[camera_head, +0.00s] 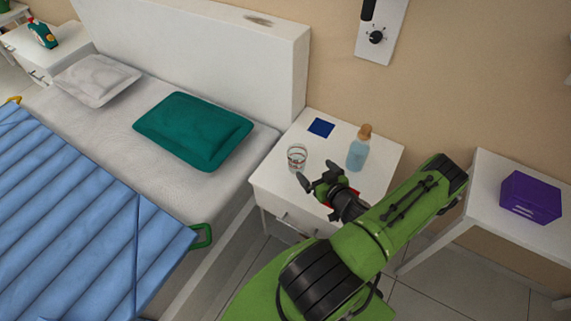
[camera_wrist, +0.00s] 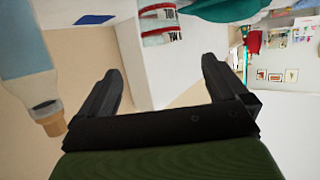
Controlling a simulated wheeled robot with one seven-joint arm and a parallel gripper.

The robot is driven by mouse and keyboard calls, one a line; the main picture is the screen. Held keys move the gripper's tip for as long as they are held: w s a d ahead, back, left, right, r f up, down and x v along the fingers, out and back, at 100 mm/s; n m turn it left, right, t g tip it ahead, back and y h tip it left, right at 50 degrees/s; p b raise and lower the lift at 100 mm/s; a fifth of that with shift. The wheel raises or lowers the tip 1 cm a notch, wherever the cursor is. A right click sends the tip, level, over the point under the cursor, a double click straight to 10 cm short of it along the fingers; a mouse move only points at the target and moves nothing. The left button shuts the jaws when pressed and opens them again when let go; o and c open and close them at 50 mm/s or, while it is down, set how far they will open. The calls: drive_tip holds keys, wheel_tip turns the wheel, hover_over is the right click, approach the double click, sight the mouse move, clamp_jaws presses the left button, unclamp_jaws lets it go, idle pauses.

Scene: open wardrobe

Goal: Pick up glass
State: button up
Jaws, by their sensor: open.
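A clear drinking glass (camera_head: 297,158) with dark and red print stands upright on the white bedside table (camera_head: 278,185), close to its left edge. In the wrist view the glass (camera_wrist: 158,24) shows at the top middle, beyond the gap between the fingers. My gripper (camera_head: 318,174) is open and empty, just to the right of and nearer than the glass in the head view. In the wrist view both dark fingers (camera_wrist: 160,68) are spread apart, with nothing between them.
A blue bottle with a cork-coloured top (camera_head: 358,152) stands right of the glass. A flat blue square (camera_head: 321,127) lies behind. A red thing (camera_head: 342,196) is partly hidden by my gripper. The bed with a green pillow (camera_head: 193,130) is at left; a purple box (camera_head: 530,197) is at right.

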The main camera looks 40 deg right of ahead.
sight(293, 147)
drive_tip(key=b+x, duration=0.3)
drive_tip(key=x, duration=1.2)
drive_tip(key=shift+w+a+r, duration=0.1)
drive_tip(key=shift+a, duration=0.05)
drive_tip(key=c, duration=1.1)
drive_tip(key=shift+r, duration=0.15)
